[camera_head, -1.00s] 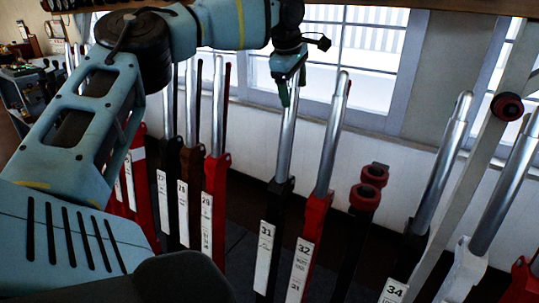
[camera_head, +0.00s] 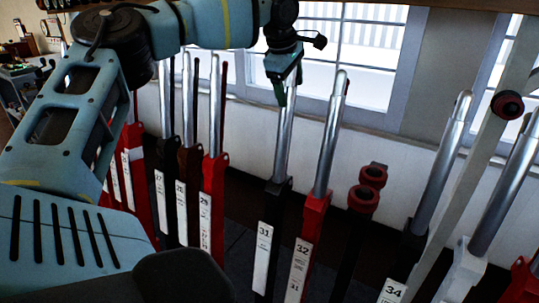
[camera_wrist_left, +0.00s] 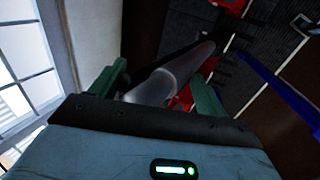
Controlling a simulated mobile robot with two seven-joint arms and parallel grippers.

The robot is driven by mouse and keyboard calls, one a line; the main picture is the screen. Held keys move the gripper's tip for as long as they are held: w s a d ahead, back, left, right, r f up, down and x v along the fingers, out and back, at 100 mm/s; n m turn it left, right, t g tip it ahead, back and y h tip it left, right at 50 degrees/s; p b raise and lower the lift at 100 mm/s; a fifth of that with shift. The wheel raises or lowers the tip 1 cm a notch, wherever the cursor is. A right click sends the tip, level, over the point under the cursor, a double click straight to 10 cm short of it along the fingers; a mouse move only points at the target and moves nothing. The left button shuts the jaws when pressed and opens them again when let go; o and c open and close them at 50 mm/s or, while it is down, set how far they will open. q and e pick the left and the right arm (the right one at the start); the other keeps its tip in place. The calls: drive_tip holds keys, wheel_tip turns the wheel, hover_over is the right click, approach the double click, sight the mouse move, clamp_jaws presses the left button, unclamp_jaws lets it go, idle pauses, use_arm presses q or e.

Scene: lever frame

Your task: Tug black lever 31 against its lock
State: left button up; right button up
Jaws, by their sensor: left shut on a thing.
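Black lever 31 (camera_head: 270,212) stands in the row with a white number plate and a long silver handle. My left gripper (camera_head: 281,92) is at the top of this handle, shut on it, and hides the handle's tip. In the left wrist view the silver handle (camera_wrist_left: 165,82) lies between the two green fingers of my left gripper (camera_wrist_left: 163,92). The lever leans slightly. My right gripper is in no view.
Red lever 32 (camera_head: 314,208) stands close on the right of lever 31. Red lever 29 (camera_head: 214,190) stands to the left, with a gap between. Lever 34 (camera_head: 408,255) is farther right. Windows (camera_head: 365,60) are behind the row.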

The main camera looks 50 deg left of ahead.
use_arm(q)
drive_tip(key=shift+s, duration=0.2)
idle(0.3)
drive_tip(key=shift+d+f, duration=0.1)
drive_tip(key=shift+f, duration=0.05)
drive_tip(key=o, duration=0.9)
drive_tip(key=shift+s, duration=0.35)
drive_tip(key=shift+c, duration=0.2)
drive_tip(key=shift+w, duration=0.1)
